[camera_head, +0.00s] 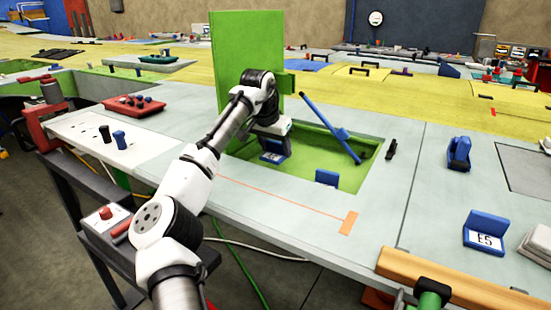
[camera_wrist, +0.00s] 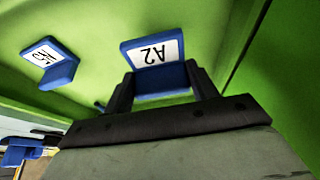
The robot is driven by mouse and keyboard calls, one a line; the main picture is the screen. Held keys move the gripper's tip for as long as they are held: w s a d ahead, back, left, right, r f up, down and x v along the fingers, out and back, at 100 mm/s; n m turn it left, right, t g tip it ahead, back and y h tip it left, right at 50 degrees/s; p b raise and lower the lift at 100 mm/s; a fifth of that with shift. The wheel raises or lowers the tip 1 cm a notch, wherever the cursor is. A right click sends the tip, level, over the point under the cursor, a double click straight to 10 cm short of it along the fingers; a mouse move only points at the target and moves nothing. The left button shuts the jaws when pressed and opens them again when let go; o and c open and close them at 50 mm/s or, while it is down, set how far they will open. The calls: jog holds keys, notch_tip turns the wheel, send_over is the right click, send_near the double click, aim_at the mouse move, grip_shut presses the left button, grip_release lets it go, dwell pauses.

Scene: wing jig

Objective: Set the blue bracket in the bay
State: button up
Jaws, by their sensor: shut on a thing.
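The open green bay (camera_head: 300,180) is a recess in the grey wing surface. My gripper (camera_head: 274,140) reaches into its left part, beneath the raised green panel. In the wrist view my gripper (camera_wrist: 162,88) is shut on a blue bracket (camera_wrist: 160,78) with a white label reading A2, upside down in that picture. The held bracket also shows in the head view (camera_head: 273,156), low in the bay; I cannot tell whether it touches the floor. A second blue labelled bracket (camera_wrist: 50,65) stands apart from it in the bay, also seen in the head view (camera_head: 326,177).
The green panel (camera_head: 245,50) stands upright behind my gripper. A slanted blue strut (camera_head: 330,128) crosses the bay's right part. A blue bracket labelled E5 (camera_head: 485,232) and a blue clamp-like part (camera_head: 459,154) stand on the grey surface (camera_head: 420,200) at right.

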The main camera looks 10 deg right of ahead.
aim_at(274, 155)
jog(key=shift+f, duration=1.95)
jog(key=o, duration=1)
jog(key=shift+f, duration=0.15)
jog(key=b+v, duration=0.1)
jog(key=v, duration=1.1)
jog(key=shift+r, duration=0.2)
